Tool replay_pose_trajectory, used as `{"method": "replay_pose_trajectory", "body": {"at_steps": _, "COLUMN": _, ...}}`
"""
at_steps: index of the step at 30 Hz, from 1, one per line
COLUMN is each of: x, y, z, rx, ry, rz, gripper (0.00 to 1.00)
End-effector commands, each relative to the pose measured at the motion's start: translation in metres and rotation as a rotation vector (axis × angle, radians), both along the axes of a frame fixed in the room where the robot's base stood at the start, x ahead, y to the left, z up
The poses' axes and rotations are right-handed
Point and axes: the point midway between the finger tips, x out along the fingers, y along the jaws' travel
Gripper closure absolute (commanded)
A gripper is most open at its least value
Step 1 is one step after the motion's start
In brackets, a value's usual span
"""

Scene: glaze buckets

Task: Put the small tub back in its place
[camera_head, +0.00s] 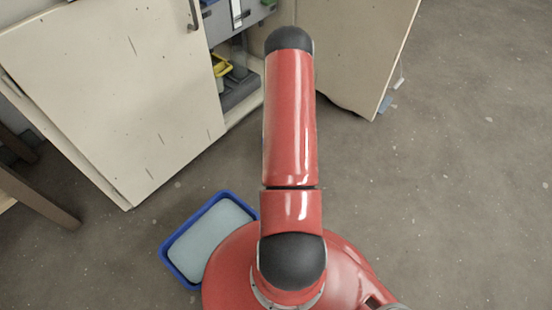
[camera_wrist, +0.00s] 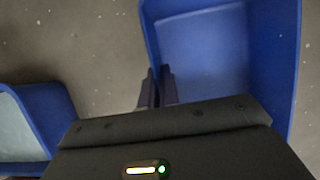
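In the wrist view a blue tub (camera_wrist: 275,60) with no visible contents fills the upper right. My gripper (camera_wrist: 158,72) has its two dark fingers close together on the left wall of this tub, one on each side, shut on it. The tub and my gripper are hidden behind my red arm in the head view. A second blue tub (camera_head: 191,265) holding a pale blue-grey fill stands on the floor at the lower middle of the head view, just left of my base. It also shows at the left edge of the wrist view (camera_wrist: 48,110).
A pale cabinet with open doors (camera_head: 115,95) stands at the upper left. Inside, a yellow item (camera_head: 220,66) and dark grey containers (camera_head: 238,88) sit low down. Another door (camera_head: 345,50) stands right of my arm. The floor at right is clear.

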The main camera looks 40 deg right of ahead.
Motion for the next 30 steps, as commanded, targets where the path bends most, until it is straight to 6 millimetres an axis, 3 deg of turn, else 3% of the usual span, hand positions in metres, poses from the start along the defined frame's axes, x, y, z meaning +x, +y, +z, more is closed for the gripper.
{"method": "replay_pose_trajectory", "body": {"at_steps": 1, "x": 0.001, "y": -0.001, "z": 0.021, "rx": -0.004, "ry": -0.003, "rz": 0.0, "gripper": 1.0}}
{"method": "replay_pose_trajectory", "body": {"at_steps": 3, "x": 0.001, "y": -0.001, "z": 0.04, "rx": -0.004, "ry": -0.003, "rz": 0.002, "gripper": 1.0}}
{"method": "replay_pose_trajectory", "body": {"at_steps": 12, "x": 0.0, "y": 0.0, "z": 0.104, "rx": -0.002, "ry": -0.001, "rz": 0.0, "gripper": 1.0}}
{"method": "replay_pose_trajectory", "body": {"at_steps": 19, "x": 0.0, "y": 0.0, "z": 0.124, "rx": -0.001, "ry": 0.0, "rz": 0.001, "gripper": 1.0}}
{"method": "replay_pose_trajectory", "body": {"at_steps": 30, "x": 0.0, "y": 0.0, "z": 0.127, "rx": -0.001, "ry": 0.001, "rz": 0.0, "gripper": 1.0}}
